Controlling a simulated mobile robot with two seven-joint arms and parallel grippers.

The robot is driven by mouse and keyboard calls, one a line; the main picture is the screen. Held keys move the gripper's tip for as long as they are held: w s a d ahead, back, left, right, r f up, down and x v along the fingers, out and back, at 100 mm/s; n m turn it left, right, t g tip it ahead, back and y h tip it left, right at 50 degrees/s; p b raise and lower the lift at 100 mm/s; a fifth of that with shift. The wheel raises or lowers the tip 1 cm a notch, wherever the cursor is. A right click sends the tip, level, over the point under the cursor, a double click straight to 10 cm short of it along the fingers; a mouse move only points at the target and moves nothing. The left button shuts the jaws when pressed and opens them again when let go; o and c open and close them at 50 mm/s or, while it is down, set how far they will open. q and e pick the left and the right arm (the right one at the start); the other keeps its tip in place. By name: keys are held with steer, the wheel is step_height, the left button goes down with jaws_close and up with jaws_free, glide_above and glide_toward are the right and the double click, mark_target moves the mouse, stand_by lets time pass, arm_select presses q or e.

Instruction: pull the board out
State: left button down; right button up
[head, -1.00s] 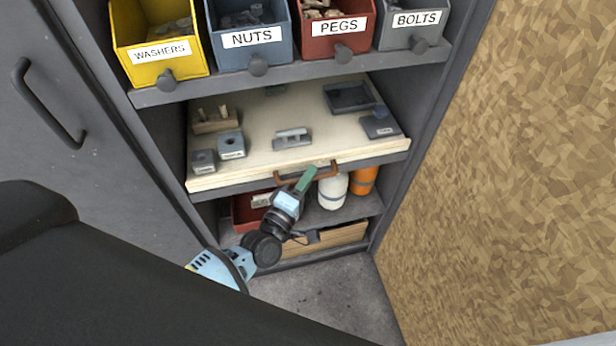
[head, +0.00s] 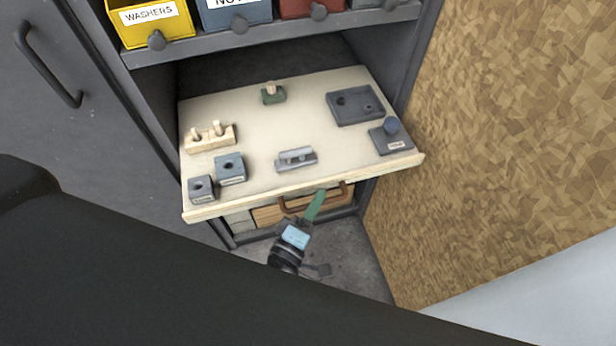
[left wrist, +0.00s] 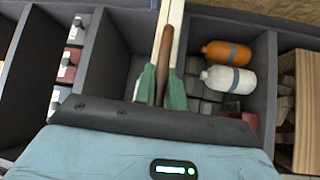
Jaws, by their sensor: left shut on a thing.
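The pale wooden board (head: 245,120) sits in the cabinet at shelf height, with its front part out past the cabinet's front. A brown handle (head: 288,208) is on its front edge. My left gripper (head: 316,204) has green fingers and is shut on this handle. In the left wrist view, the brown handle (left wrist: 174,60) lies between the green fingers (left wrist: 160,90), and the board's edge shows as a pale strip behind it. My right gripper is not in view.
Bins, including a yellow one (head: 150,22), stand above. A chipboard panel (head: 500,130) is close on the right.

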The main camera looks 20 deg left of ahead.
arm_select(q)
steer(key=s+d, duration=0.4)
steer(key=s, duration=0.2)
stand_by(0.3)
steer(key=c, duration=1.7)
jaws_free()
steer(key=shift+c, duration=0.2)
steer(key=shift+s, duration=0.1)
steer(key=b+v, duration=0.1)
steer(key=v, duration=0.6)
steer(key=shift+s, duration=0.3)
steer(key=shift+f, duration=0.1)
